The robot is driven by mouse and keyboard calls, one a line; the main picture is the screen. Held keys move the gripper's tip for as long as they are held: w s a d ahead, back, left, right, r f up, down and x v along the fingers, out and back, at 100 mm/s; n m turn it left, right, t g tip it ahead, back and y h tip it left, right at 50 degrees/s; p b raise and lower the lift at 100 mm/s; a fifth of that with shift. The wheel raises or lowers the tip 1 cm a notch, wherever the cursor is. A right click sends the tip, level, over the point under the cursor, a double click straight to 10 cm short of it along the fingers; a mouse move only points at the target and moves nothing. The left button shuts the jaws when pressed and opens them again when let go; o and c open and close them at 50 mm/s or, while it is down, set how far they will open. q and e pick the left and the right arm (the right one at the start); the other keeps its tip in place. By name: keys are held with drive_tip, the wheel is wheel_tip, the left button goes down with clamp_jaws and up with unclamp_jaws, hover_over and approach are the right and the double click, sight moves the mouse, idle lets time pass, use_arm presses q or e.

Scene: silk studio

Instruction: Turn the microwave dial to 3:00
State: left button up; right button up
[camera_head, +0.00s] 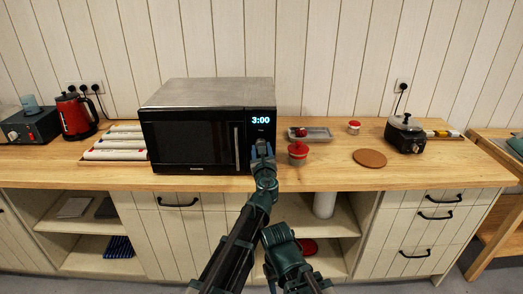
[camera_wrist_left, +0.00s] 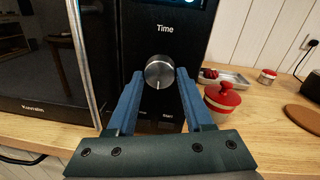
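The black microwave (camera_head: 193,143) with a grey top stands on the wooden counter, door shut. My left gripper (camera_head: 262,145) is in front of the control panel and hides the dial in the head view. In the wrist view the left gripper (camera_wrist_left: 160,76) is open, one blue fingertip on each side of the dial. I cannot tell whether the fingertips touch it. My right arm shows low in the head view; its fingers do not show.
Right of the microwave are a red-lidded jar (camera_head: 298,154), a grey tray (camera_head: 310,134), a small red-topped jar (camera_head: 354,127), a brown round mat (camera_head: 370,158) and a black cooker (camera_head: 405,135). White rolls (camera_head: 118,143) and a red kettle (camera_head: 76,116) stand left.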

use_arm(q)
drive_tip(key=o, duration=0.4)
drive_tip(key=shift+c, duration=0.2)
drive_tip(key=shift+r, duration=0.1)
